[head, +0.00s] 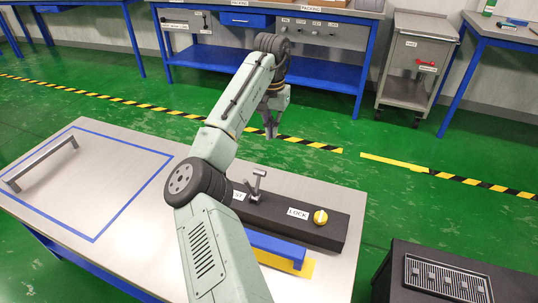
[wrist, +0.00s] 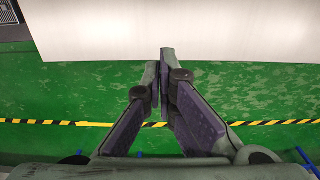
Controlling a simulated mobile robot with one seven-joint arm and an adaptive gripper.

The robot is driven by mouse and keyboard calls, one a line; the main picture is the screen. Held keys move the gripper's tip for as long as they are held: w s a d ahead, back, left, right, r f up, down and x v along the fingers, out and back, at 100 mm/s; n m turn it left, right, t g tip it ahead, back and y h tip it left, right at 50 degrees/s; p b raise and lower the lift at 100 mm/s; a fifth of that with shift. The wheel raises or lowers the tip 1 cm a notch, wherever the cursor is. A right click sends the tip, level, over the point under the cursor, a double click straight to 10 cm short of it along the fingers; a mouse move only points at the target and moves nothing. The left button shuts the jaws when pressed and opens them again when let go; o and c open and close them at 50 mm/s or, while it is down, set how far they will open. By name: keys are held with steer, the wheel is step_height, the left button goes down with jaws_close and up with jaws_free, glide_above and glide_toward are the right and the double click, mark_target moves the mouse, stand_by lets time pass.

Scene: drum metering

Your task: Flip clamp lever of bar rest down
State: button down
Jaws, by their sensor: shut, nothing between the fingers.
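In the head view a small grey metal lever (head: 257,185) stands up from a long black block (head: 300,227) on the table. A white label partly hidden by my arm sits beside the lever. A "LOCK" label and a yellow knob (head: 320,217) are at the block's right end. My gripper (head: 271,133) is shut and empty, beyond the block in the picture and apart from the lever. In the wrist view my gripper (wrist: 163,58) shows its fingers together near the table edge; the lever is not in that view.
The pale table (head: 140,145) bears a blue outlined square with a raised grey bar (head: 42,163) at left. A blue bar (head: 272,247) and yellow patch lie in front of the block. A dark cabinet with a grated tray (head: 447,277) stands at lower right. Green floor lies beyond.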

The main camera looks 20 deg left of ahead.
steer(key=shift+s+a+f+g, duration=0.1)
steer(key=shift+s+a+g, duration=0.05)
steer(key=shift+s+g, duration=0.15)
steer(key=s+f+p, duration=0.1)
steer(key=s+f, duration=0.2)
steer(key=f, duration=0.5)
steer(key=shift+s+f, duration=0.3)
steer(key=shift+s, duration=0.1)
stand_by(0.6)
